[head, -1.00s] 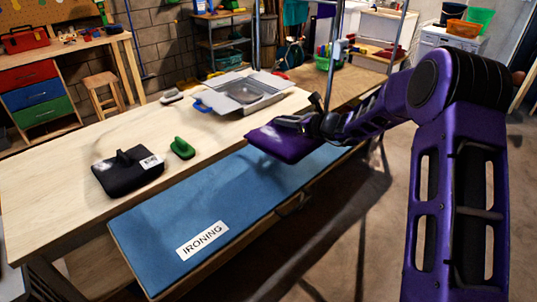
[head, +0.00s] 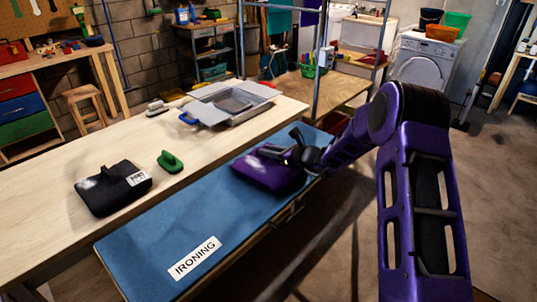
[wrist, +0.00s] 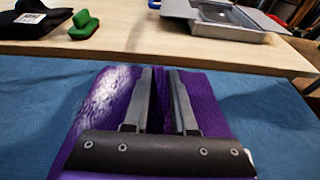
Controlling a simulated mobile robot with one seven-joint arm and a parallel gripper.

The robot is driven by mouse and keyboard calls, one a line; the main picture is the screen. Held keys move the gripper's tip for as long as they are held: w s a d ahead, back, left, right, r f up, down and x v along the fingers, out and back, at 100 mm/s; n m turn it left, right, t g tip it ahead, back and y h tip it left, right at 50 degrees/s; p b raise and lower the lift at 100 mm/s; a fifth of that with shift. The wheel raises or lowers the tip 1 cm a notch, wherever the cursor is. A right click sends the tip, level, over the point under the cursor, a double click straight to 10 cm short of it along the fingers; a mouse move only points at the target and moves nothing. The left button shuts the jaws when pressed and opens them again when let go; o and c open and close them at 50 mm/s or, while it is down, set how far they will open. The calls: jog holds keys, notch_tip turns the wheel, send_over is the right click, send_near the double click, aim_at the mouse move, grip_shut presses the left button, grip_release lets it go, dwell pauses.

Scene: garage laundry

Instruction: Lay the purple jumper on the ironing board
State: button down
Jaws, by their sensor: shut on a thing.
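The purple jumper (head: 266,174) is a folded bundle at the far end of the blue ironing board (head: 150,244), which bears an "IRONING" label. My gripper (head: 285,155) is shut on the jumper from above. In the wrist view, the jumper (wrist: 205,98) shows on both sides of the two fingers (wrist: 160,95), with a fold pinched between them. Blue board surface (wrist: 275,105) shows around it. The jumper appears on or just above the board; I cannot tell whether its whole underside touches.
A wooden table (head: 45,190) runs along the board's left side. On it are a black folded garment (head: 112,192), a green brush-like object (head: 170,161) and a grey open box (head: 232,103). A metal post (head: 318,60) stands beyond. The board's near part is clear.

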jog(key=shift+f, duration=0.5)
jog(key=shift+f, duration=0.2)
jog(key=c, duration=0.7)
grip_release()
jog(key=shift+r, duration=0.15)
jog(key=shift+s+d+r, duration=0.1)
jog(key=shift+s+d, duration=0.05)
jog(key=shift+d, duration=0.05)
jog(key=v, duration=1.1)
jog(key=shift+s+d+r, duration=0.15)
